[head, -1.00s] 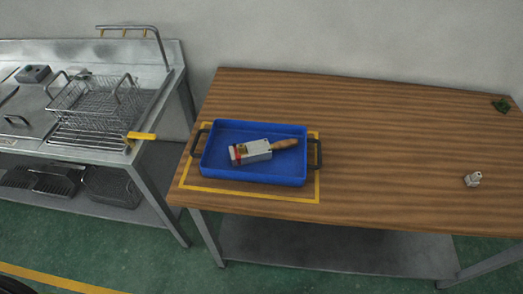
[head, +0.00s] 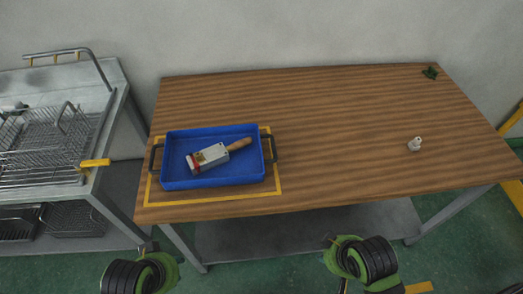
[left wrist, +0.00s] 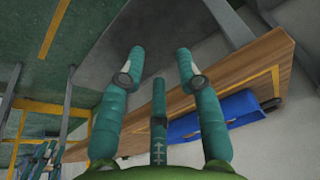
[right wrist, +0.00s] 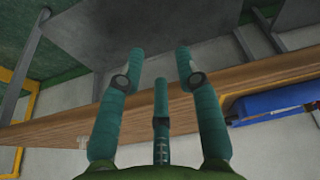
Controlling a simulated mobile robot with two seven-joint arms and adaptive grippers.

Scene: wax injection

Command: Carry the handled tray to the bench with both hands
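The blue handled tray (head: 168,170) lies on the wooden-topped table (head: 320,130), inside a yellow taped outline, at its left end. A dark handle stands at each short side. A tool (head: 210,157) with a wooden grip and silver block lies in the tray. My left gripper (left wrist: 160,62) is open and empty, and the blue tray also shows in the left wrist view (left wrist: 215,115). My right gripper (right wrist: 160,60) is open and empty, and the tray shows in the right wrist view (right wrist: 280,102). In the head view both grippers are low, before the table's front edge, apart from the tray.
A metal sink unit (head: 95,105) with wire baskets (head: 45,135) stands left of the table, across a narrow gap. A small white object (head: 414,144) and a green item (head: 430,72) sit at the table's right side. The tabletop's middle is clear.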

